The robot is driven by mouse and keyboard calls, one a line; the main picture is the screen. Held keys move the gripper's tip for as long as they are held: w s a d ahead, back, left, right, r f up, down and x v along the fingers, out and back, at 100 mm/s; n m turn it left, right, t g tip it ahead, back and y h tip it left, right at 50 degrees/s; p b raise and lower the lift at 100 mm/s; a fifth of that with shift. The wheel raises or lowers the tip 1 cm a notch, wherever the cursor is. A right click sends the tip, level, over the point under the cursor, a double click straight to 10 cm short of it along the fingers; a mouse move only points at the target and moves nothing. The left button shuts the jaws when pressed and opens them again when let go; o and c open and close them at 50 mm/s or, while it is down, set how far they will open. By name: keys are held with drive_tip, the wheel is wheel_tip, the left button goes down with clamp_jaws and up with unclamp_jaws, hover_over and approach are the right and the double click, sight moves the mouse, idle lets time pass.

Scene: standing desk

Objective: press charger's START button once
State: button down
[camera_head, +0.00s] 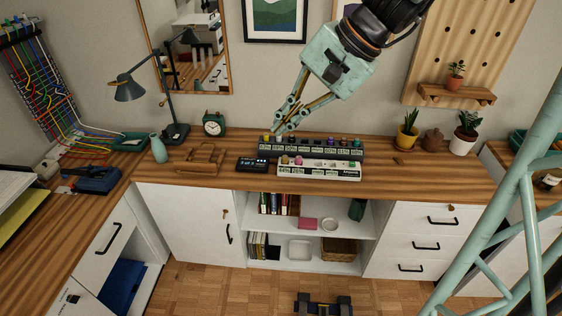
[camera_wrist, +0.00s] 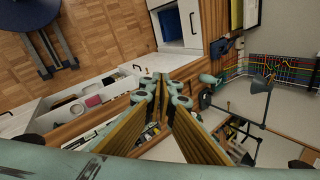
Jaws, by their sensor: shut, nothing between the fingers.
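A small dark box with a lit display (camera_head: 252,164) lies on the desk, left of a white strip-shaped device (camera_head: 318,170). It may be the charger, but I cannot read its labels or make out a START button. Behind them is a longer dark grey device (camera_head: 315,148) with a row of small panels and coloured knobs on top. My gripper (camera_head: 279,131) is shut and empty, pointing down over the left end of the dark grey device. I cannot tell whether it touches it. In the wrist view, the closed fingers (camera_wrist: 163,84) hide part of the desk and devices.
A green alarm clock (camera_head: 213,123), a desk lamp (camera_head: 128,88), a vase (camera_head: 158,148) and a wooden stand (camera_head: 203,160) are to the left. Potted plants (camera_head: 407,135) stand to the right. The wooden desk (camera_head: 385,176) is mostly clear right of the devices.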

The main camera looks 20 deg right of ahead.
drive_tip(key=w+d+f+m+t, duration=0.1)
drive_tip(key=w+d+f+m, duration=0.35)
drive_tip(key=w+d, duration=0.35)
drive_tip(key=m+t+h+b, duration=0.1)
drive_tip(key=m+t+h, duration=0.25)
drive_tip(key=m, duration=0.65)
hover_over(353, 164)
wheel_tip(353, 164, down, 20)
drive_tip(key=shift+s+a, duration=0.1)
drive_tip(key=shift+f, duration=0.25)
drive_tip(key=shift+f+b, duration=1.55)
drive_tip(key=shift+f, duration=1.35)
drive_tip(key=shift+f+b, duration=1.2)
drive_tip(key=shift+b, duration=0.2)
drive_tip(key=shift+f+b, duration=0.65)
drive_tip(key=shift+b, duration=0.55)
